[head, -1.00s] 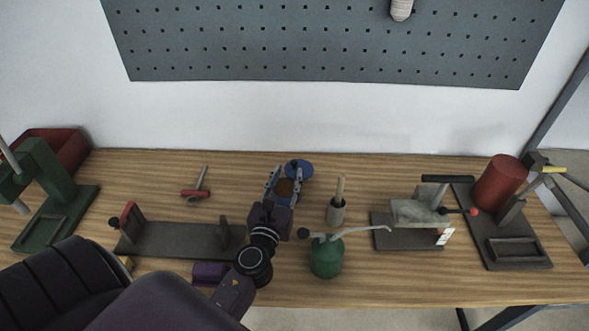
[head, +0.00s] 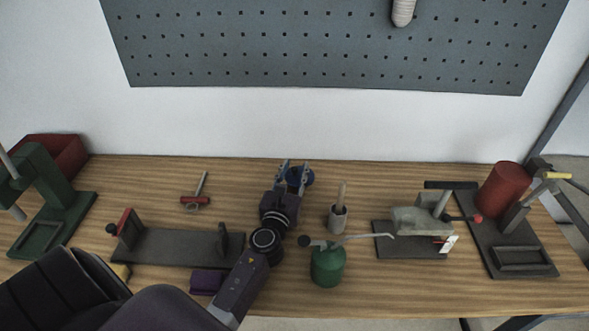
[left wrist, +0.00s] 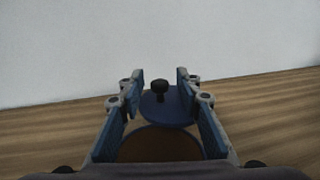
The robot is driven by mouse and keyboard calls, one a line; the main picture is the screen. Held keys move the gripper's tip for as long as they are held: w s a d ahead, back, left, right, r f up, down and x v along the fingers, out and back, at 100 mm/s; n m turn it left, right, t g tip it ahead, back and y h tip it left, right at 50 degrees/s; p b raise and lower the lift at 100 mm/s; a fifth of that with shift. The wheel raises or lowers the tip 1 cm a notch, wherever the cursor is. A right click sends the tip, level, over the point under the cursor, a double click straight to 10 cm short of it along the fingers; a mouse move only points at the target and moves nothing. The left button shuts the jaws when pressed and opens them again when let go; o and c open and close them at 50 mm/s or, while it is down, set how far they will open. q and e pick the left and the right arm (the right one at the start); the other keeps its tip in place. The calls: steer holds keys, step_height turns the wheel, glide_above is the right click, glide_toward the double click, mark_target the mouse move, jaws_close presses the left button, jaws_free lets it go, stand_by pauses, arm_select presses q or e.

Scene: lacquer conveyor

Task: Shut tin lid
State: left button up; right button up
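The tin shows in the left wrist view as a round blue rim with brown contents (left wrist: 160,147), uncovered and close in front of my palm. Its blue lid (left wrist: 172,107), with a black knob (left wrist: 159,89), lies off the opening, just beyond the tin's far edge. In the head view part of the lid (head: 309,176) shows between and beside the fingers; the tin is hidden by my gripper. My left gripper (head: 294,167) is open, its two blue-padded fingers on either side of the lid and tin. It also shows in the left wrist view (left wrist: 160,76). My right gripper is out of view.
A mortar-like cup with a pestle (head: 338,217) and a green oil can (head: 328,264) stand close right of my arm. A dark fixture (head: 170,246) and a red-handled tool (head: 196,201) lie left. A grey press (head: 410,240) is further right. The wall bounds the bench behind.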

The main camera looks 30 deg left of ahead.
arm_select(q)
jaws_close()
stand_by(0.3)
steer(key=n+y, duration=0.1)
steer(key=s+n+g+y+b, duration=0.1)
steer(key=y, duration=0.1)
steer(key=shift+a+f+g, duration=0.1)
steer(key=shift+a+g, duration=0.1)
steer(key=shift+g, duration=0.1)
steer(key=shift+s+a+n+g+y+b, duration=0.2)
steer(key=shift+n+g+y+b, duration=0.15)
steer(key=shift+n+y, duration=0.3)
jaws_free()
steer(key=shift+d, duration=0.1)
